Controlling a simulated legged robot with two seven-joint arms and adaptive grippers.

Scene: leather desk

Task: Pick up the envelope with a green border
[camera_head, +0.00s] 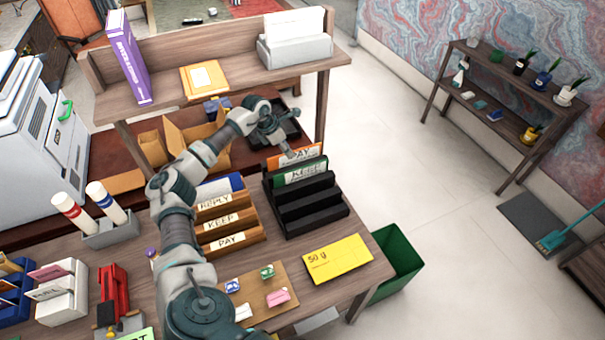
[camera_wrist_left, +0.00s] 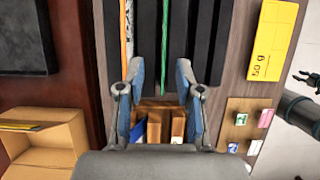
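My left gripper (camera_head: 288,150) is above the back of the rack. In the wrist view my left gripper (camera_wrist_left: 157,70) has its fingers apart, with nothing between them. A dark claw-like shape at the wrist view's right edge may be my right gripper; its state is unclear.
A wooden rack (camera_head: 235,240) with labelled slots stands left of the black rack. A yellow envelope (camera_head: 338,260) lies in front, beside a board with stamps (camera_head: 258,300). A shelf (camera_head: 230,75) rises behind. A green bin (camera_head: 400,262) stands off the desk's right edge.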

